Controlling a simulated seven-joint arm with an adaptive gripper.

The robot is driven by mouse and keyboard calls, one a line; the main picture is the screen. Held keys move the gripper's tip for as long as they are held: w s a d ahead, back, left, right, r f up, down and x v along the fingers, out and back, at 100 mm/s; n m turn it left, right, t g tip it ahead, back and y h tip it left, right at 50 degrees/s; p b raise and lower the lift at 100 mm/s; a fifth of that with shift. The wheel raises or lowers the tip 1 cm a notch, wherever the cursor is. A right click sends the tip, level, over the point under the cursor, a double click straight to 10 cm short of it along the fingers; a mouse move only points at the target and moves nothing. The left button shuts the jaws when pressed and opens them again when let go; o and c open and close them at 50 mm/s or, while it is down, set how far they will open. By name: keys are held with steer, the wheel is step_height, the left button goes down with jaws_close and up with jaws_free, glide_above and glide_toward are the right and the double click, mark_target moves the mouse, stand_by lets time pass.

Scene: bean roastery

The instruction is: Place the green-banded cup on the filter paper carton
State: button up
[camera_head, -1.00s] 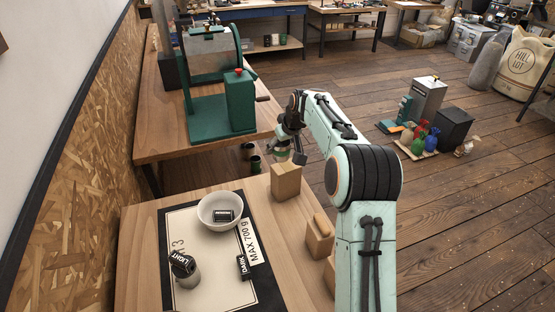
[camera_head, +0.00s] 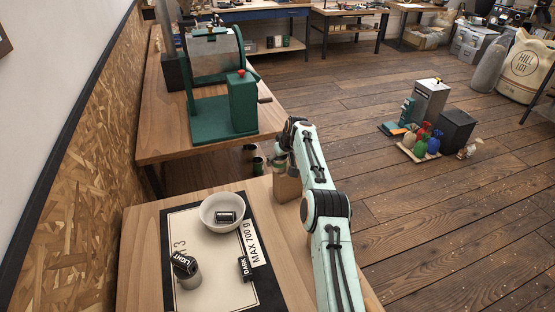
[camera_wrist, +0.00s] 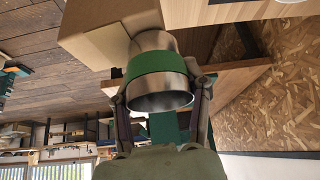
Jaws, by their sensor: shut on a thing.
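The green-banded cup is a metal cup with a wide green band (camera_wrist: 155,66). In the wrist view it sits between the two fingers of my gripper (camera_wrist: 160,84), which is shut on it, its round opening facing the camera. In the head view my gripper (camera_head: 281,153) is at the far right edge of the near table, and the cup is small and partly hidden. A plain tan box, apparently the filter paper carton (camera_head: 287,187), stands just below it, partly hidden by my arm. In the wrist view the carton (camera_wrist: 92,32) lies behind the cup; I cannot tell whether they touch.
A white bowl (camera_head: 207,220) holds a labelled block on the mat. A cup with a LIGHT label (camera_head: 188,276) and a DARK block (camera_head: 244,268) are on the mat too. A green machine (camera_head: 228,112) stands on the far table.

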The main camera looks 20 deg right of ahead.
steer(key=shift+f, duration=0.2)
steer(key=o, duration=1)
steer(key=shift+c, duration=0.2)
steer(key=shift+r, duration=0.15)
